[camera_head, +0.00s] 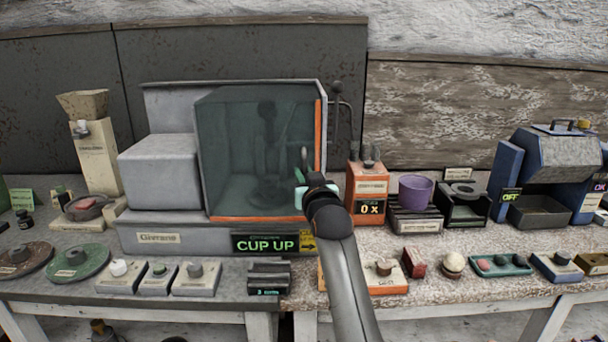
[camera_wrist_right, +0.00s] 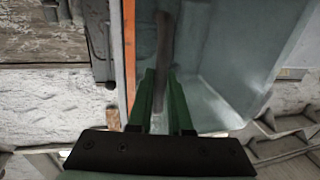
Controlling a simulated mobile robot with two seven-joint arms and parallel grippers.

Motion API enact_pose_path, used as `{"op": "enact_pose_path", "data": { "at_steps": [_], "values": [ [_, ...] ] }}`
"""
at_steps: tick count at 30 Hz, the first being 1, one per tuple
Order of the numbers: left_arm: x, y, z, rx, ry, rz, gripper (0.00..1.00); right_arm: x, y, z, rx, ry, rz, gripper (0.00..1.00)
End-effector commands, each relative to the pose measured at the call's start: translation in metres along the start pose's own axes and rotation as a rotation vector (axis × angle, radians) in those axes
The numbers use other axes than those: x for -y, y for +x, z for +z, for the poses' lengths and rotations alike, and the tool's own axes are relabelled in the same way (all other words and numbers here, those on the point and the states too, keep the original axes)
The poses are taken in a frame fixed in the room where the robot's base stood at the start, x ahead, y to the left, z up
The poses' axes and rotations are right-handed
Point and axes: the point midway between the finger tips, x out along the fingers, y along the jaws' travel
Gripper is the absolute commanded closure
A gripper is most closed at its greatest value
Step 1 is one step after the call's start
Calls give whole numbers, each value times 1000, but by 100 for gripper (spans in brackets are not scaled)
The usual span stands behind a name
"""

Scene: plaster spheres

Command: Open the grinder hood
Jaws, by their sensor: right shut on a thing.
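The grinder (camera_head: 170,238) stands on the bench at centre left, a grey housing with a "CUP UP" display on its base. Its hood (camera_head: 225,140) is a dark see-through box with orange edging on the right and bottom; it sits down over the work space and looks closed. My right gripper (camera_head: 303,176) is at the hood's front right edge. In the right wrist view its green fingers are shut on the hood's dark handle bar (camera_wrist_right: 163,40), beside the orange edge strip (camera_wrist_right: 130,45). My left gripper is not in view.
An orange box with a "0 X" display (camera_head: 369,208) stands close right of my right gripper. A purple cup (camera_head: 415,194) and a blue machine (camera_head: 560,155) stand farther right. Several small blocks and discs line the bench front. A dark lever (camera_head: 337,100) rises at the grinder's right.

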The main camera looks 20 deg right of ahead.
Motion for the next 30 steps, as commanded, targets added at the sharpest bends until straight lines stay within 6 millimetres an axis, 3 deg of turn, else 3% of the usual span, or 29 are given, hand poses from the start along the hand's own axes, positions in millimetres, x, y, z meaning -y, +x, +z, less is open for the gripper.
{"op": "enact_pose_path", "data": {
  "at_steps": [30],
  "values": [
    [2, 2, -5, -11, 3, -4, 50, 0, 0, 0, 0, 0, 0, 100]
  ]
}}
